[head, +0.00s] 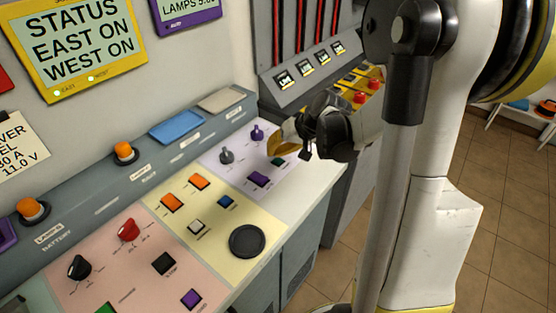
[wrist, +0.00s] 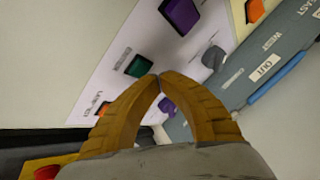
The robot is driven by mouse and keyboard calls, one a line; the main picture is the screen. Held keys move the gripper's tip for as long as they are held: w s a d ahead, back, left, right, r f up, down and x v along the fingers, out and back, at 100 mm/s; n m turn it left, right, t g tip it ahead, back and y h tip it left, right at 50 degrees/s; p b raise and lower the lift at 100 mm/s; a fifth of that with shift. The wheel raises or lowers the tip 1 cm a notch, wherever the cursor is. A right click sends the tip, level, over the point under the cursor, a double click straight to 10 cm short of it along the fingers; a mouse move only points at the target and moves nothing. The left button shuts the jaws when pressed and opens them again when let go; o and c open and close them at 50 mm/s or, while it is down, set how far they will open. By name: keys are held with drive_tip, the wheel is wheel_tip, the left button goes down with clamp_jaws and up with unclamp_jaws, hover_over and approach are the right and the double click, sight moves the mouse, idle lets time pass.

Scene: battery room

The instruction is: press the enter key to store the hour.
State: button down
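The pale lilac panel at the desk's right end holds a small dark green key (head: 277,161) and a purple key (head: 258,179). In the wrist view the green key (wrist: 139,66) lies just beyond and left of my fingertips, and the purple key (wrist: 181,15) is at the top. Their labels are too small to read, so I cannot tell which is enter. My gripper (head: 283,143) is over this panel, near the green key. In the wrist view its ochre fingertips (wrist: 159,79) meet with nothing between them. I cannot tell whether they touch the panel.
A grey knob (head: 227,156) and a purple knob (head: 257,132) stand up from the same panel. The yellow panel (head: 218,260) to the left has orange, white and blue keys. A status display (head: 80,42) hangs on the wall. A meter console (head: 300,75) is behind my gripper.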

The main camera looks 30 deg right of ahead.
sight(274, 159)
drive_tip(key=shift+f, duration=0.4)
drive_tip(key=shift+f+b, duration=0.45)
drive_tip(key=shift+b, duration=0.25)
idle(0.6)
drive_tip(key=shift+r+p, duration=0.7)
drive_tip(key=shift+r, duration=0.2)
drive_tip(key=shift+r+p, duration=1.9)
drive_tip(key=shift+r, duration=0.6)
drive_tip(key=shift+a, duration=0.1)
